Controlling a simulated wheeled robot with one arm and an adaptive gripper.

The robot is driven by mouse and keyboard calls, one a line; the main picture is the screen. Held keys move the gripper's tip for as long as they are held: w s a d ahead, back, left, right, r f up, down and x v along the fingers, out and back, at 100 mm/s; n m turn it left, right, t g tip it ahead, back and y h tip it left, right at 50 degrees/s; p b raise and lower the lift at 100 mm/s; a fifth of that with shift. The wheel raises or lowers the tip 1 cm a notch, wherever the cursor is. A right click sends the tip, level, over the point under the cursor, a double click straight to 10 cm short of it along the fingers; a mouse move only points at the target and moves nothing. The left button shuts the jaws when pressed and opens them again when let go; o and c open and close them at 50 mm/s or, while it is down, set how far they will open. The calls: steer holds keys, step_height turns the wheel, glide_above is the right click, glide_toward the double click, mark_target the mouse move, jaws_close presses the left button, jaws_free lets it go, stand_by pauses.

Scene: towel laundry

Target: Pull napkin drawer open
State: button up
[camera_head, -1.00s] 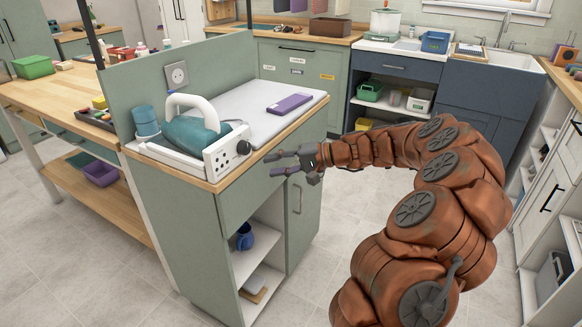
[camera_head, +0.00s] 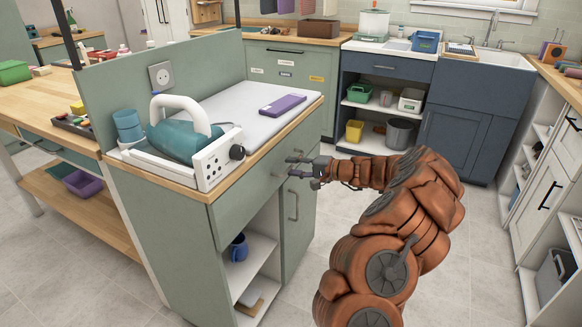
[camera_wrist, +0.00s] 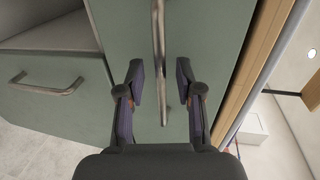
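The drawer I take as the napkin drawer (camera_head: 237,208) is a grey-green front just under the wooden top of the near cabinet, and it looks shut. Its metal bar handle (camera_wrist: 158,45) runs up and down in the wrist view. My gripper (camera_head: 290,167) is at the right part of this front in the head view. In the wrist view my gripper (camera_wrist: 160,82) is open, one finger on each side of the handle's end, with gaps between fingers and bar. In the head view my gripper largely hides the handle. No napkin shows.
Below is a cabinet door with an upright handle (camera_head: 293,207), beside an open shelf holding a blue mug (camera_head: 238,247). The floor right of the cabinet is clear.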

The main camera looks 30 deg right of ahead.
steer(key=shift+w+a+f, duration=0.1)
steer(key=shift+w+a, duration=0.3)
steer(key=shift+w, duration=0.2)
steer(key=shift+c, duration=0.4)
jaws_close()
